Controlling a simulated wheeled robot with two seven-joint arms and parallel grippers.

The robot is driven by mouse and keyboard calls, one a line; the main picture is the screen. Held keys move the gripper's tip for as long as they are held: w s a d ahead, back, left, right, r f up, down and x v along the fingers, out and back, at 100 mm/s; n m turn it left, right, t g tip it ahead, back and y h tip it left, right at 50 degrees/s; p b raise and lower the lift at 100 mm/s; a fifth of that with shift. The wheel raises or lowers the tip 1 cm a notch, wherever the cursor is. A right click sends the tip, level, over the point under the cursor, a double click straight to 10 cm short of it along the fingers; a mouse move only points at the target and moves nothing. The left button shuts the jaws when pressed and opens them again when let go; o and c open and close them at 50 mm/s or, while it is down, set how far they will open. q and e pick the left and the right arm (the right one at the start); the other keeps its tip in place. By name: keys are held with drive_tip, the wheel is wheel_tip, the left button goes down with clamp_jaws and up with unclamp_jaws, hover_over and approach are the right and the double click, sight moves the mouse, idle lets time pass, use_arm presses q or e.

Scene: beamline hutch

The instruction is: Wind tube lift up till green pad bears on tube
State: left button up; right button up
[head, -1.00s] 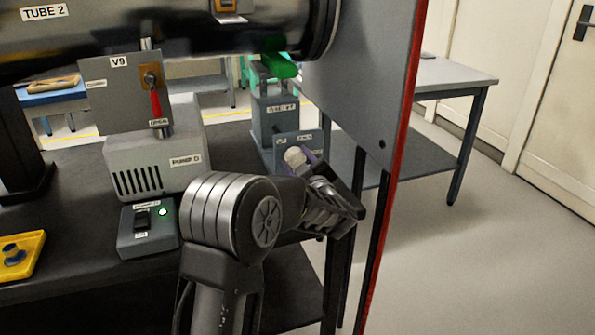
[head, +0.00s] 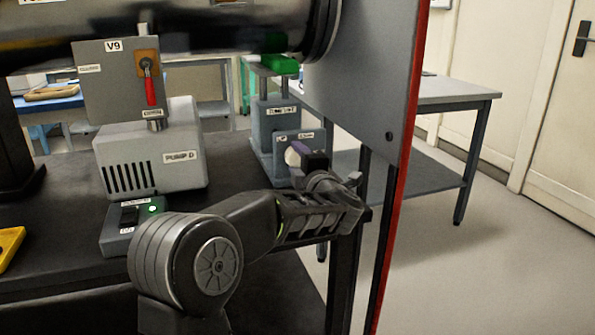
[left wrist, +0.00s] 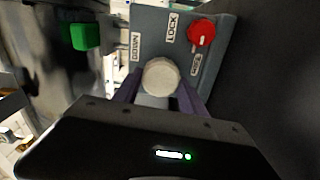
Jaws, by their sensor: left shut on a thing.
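The tube lift (head: 272,118) is a blue-grey block on the black bench, under the dark tube (head: 200,28). Its green pad (head: 281,64) sits close below the tube; I cannot tell whether they touch. The pad also shows in the left wrist view (left wrist: 85,36). A pale round knob (head: 292,157) is on the lift's front. My left gripper (head: 306,160) is at this knob. In the left wrist view its purple fingers (left wrist: 160,95) lie on both sides of the knob (left wrist: 160,76), shut on it. My right gripper is not in view.
A red switch (left wrist: 201,32) is on the lift panel beside the knob. A grey plate (head: 362,90) with a red edge stands to the right. Pump D (head: 150,150) and a small control box (head: 130,226) with a green light are to the left.

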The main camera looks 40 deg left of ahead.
use_arm(q)
drive_tip(key=shift+f+n+b, duration=0.15)
drive_tip(key=shift+n+b, duration=0.35)
drive_tip(key=shift+n, duration=0.1)
drive_tip(key=o, duration=1.3)
drive_tip(key=shift+o, duration=0.2)
drive_tip(key=shift+p+v, duration=0.75)
drive_tip(key=shift+v, duration=3.15)
